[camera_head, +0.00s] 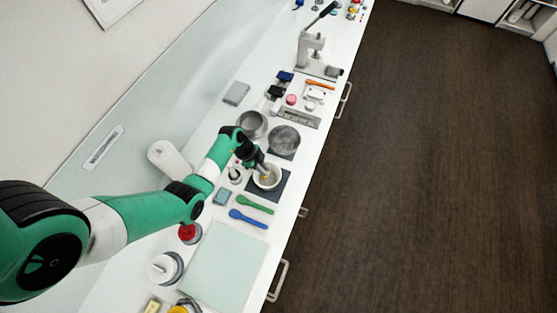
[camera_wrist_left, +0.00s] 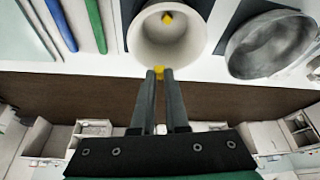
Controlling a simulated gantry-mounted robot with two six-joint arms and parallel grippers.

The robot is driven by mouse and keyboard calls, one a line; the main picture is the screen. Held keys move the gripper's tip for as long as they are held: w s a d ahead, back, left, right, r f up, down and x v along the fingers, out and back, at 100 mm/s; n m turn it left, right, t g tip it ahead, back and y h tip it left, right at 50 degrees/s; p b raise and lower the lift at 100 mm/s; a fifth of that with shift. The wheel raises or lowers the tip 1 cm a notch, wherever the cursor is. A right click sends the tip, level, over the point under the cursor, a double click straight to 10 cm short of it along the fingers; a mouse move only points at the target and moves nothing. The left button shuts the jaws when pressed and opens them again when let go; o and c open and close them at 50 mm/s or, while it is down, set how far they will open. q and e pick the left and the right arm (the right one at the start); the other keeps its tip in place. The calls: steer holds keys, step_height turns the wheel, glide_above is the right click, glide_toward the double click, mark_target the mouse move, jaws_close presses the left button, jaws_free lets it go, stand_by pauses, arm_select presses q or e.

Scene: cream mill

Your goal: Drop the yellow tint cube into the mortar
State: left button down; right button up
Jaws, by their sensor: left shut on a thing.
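The white mortar (camera_head: 277,182) stands on a dark mat on the bench in the head view. In the left wrist view the mortar (camera_wrist_left: 144,50) fills the upper middle, open towards my gripper. My left gripper (camera_wrist_left: 159,77) is shut on a yellow tint cube (camera_wrist_left: 158,71), held at its fingertips near the mortar's rim. Another small yellow piece (camera_wrist_left: 168,18) shows inside the mortar. In the head view my left gripper (camera_head: 262,171) points down over the mortar and hides part of it. My right gripper is not in view.
A grey metal bowl (camera_head: 285,139) stands beyond the mortar, and a grey pot (camera_head: 252,124) is to its left. Green (camera_head: 255,204) and blue (camera_head: 248,218) spatulas lie nearer me. A pale mat (camera_head: 222,265) covers the near bench. Small items crowd the far bench.

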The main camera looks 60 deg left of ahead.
arm_select(q)
steer(key=shift+n, duration=0.3)
steer(key=a+f+b, duration=0.1)
steer(key=b, duration=0.1)
steer(key=f+b, duration=0.1)
steer(key=b, duration=0.1)
steer(key=a+f+b, duration=0.1)
steer(key=f+b, duration=0.1)
steer(key=shift+s+a+f+b, duration=0.1)
steer(key=shift+s+a+b, duration=0.2)
steer(key=shift+b, duration=0.1)
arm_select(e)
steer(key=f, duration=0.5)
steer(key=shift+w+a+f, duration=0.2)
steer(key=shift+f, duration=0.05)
arm_select(q)
steer(key=c, duration=0.8)
jaws_free()
steer(key=shift+c, duration=0.2)
